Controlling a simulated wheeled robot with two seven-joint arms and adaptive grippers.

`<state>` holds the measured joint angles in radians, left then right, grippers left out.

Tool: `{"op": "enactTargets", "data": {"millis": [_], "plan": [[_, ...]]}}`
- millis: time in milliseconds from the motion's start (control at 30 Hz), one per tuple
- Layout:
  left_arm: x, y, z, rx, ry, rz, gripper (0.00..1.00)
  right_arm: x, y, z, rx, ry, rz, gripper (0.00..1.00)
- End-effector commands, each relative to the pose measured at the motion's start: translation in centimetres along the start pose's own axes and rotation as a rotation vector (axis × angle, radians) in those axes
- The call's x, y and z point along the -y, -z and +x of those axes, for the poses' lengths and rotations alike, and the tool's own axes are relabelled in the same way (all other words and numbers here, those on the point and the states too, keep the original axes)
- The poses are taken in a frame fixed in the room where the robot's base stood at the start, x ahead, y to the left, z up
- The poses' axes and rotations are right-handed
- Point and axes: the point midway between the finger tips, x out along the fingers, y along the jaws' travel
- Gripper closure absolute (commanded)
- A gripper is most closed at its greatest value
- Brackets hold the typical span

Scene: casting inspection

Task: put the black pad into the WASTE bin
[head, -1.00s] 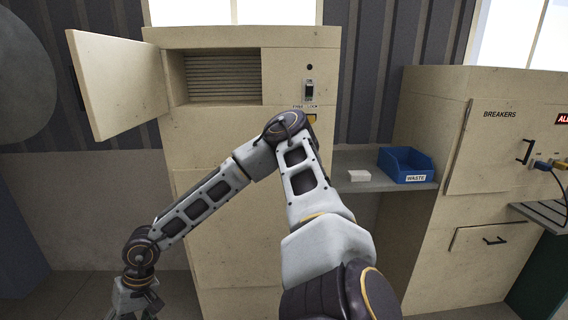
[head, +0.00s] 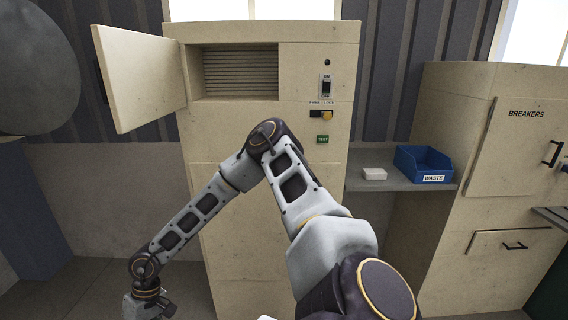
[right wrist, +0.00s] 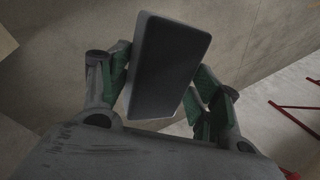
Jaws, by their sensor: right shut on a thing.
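The black pad (right wrist: 170,62) is a dark, flat rectangular block. It is held tilted between the green-padded fingers of my right gripper (right wrist: 163,82) in the right wrist view. In the head view my right arm bends down to the left, and only the top of its gripper (head: 148,306) shows at the bottom edge; the fingers and pad are out of frame there. The WASTE bin (head: 424,164) is a blue open-topped box with a white label, on a grey shelf far to the right of my right gripper. My left gripper is not in view.
A small white box (head: 374,174) stands on the shelf (head: 398,186), left of the bin. A beige cabinet (head: 319,190) with an open door (head: 140,78) stands behind my arm. The BREAKERS cabinet (head: 515,160) borders the shelf on the right.

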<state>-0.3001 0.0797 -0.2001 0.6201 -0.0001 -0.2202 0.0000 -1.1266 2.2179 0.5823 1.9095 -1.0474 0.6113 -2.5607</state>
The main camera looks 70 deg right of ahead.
Motion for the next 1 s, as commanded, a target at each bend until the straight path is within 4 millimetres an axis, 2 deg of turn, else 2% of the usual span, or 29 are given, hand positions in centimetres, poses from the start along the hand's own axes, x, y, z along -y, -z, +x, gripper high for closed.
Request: {"op": "enactTargets", "data": {"millis": [500, 1000], "plan": [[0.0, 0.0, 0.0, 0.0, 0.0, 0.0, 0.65, -0.1, 0.3, 2.0, 0.035, -0.001, -0.082, 0.62], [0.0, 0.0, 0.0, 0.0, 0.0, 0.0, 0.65, -2.5, 1.1, 0.0, 0.021, 0.0, -0.052, 0.62]]}}
